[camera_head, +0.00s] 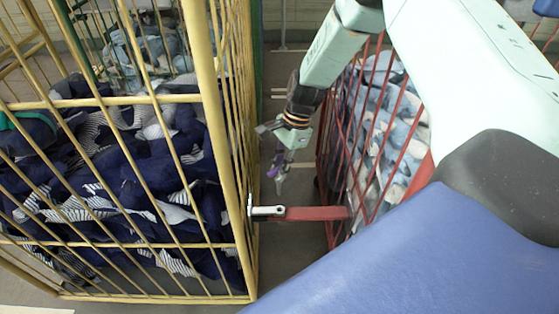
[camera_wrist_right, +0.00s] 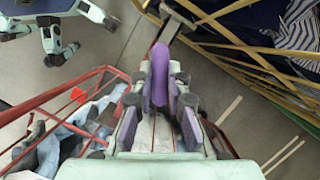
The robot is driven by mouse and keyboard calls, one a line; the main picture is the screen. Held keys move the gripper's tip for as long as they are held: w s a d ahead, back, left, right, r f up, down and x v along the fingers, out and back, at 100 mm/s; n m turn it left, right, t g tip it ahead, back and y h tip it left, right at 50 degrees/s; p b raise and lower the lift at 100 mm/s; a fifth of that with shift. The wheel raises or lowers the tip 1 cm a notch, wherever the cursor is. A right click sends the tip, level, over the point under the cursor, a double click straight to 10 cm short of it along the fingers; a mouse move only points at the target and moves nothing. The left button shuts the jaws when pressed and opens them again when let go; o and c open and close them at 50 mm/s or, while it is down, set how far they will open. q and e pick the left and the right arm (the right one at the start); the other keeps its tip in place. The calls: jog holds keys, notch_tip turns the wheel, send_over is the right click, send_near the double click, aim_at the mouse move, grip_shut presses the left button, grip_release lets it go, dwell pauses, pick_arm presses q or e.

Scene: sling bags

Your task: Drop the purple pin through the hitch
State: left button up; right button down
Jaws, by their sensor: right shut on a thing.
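My right gripper (camera_head: 284,148) is shut on the purple pin (camera_head: 274,171) in the gap between the two cages. In the wrist view the purple pin (camera_wrist_right: 161,78) stands out between the right gripper's fingers (camera_wrist_right: 164,85). The hitch (camera_head: 266,211) is a grey metal end on a red drawbar (camera_head: 318,213), beside the yellow cage. In the wrist view, the pin's far end overlaps the grey hitch part (camera_wrist_right: 180,15); I cannot tell whether they touch. The hole is hidden.
A yellow cage (camera_head: 229,140) full of navy and striped bags stands at left. A red cage (camera_head: 330,150) with pale blue bags stands at right, partly behind my right arm. A narrow strip of grey floor (camera_head: 285,260) lies between them.

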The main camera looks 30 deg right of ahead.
aim_at(280, 182)
jog(key=shift+s+a+r, duration=0.2)
jog(key=shift+r, duration=0.1)
notch_tip(280, 182, down, 4)
jog(key=shift+s+r+b, duration=0.15)
jog(key=shift+r+b, duration=0.05)
jog(key=shift+b, duration=0.8)
jog(key=shift+f, duration=0.3)
jog(key=shift+s+a+f+b, duration=0.1)
jog(key=shift+s+a+b, duration=0.1)
jog(key=shift+s+b, duration=0.35)
jog(key=shift+f, duration=0.15)
jog(key=shift+w+d+f, duration=0.15)
jog(key=shift+w+f, duration=0.25)
jog(key=shift+w, duration=0.05)
jog(key=shift+s+r, duration=0.35)
jog(key=shift+w+f, duration=0.25)
jog(key=shift+w, duration=0.2)
jog(key=shift+s+r, duration=0.2)
pick_arm(q)
jog(key=f, duration=0.1)
jog(key=s+f, duration=0.1)
jog(key=shift+a+f, duration=0.15)
jog(key=shift+f, duration=0.25)
